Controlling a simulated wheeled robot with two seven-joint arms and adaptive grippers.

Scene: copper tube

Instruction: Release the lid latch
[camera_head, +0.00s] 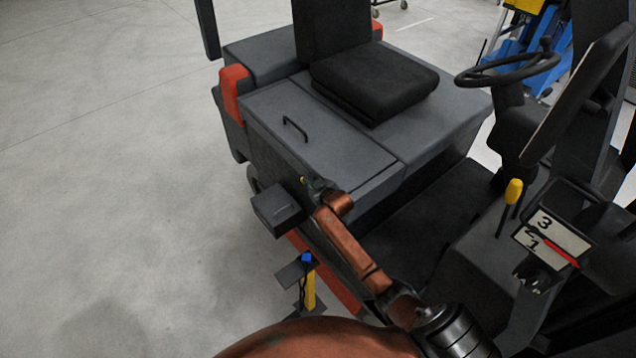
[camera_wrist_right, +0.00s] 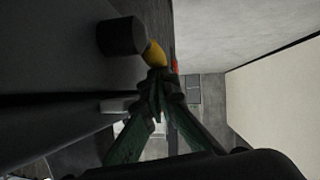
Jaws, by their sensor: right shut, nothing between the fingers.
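The grey lid (camera_head: 318,133) with a black handle (camera_head: 295,128) lies closed on the vehicle beside the seat. A small yellow latch piece (camera_head: 302,180) shows at the lid's near side; in the wrist view the yellow piece (camera_wrist_right: 156,54) sits at the end of a dark cylinder (camera_wrist_right: 122,36). My right gripper (camera_head: 311,184) is at the end of the copper arm, beside the latch. In the wrist view its green fingers (camera_wrist_right: 156,78) are shut and empty, with their tips just by the yellow piece. I cannot tell whether they touch. My left gripper is not in view.
A dark box (camera_head: 276,208) juts from the vehicle's side near my right gripper. Below it stands a yellow post (camera_head: 310,290) with a blue top. The black seat (camera_head: 373,80) and steering wheel (camera_head: 507,69) lie beyond. Open floor (camera_head: 110,170) is at the left.

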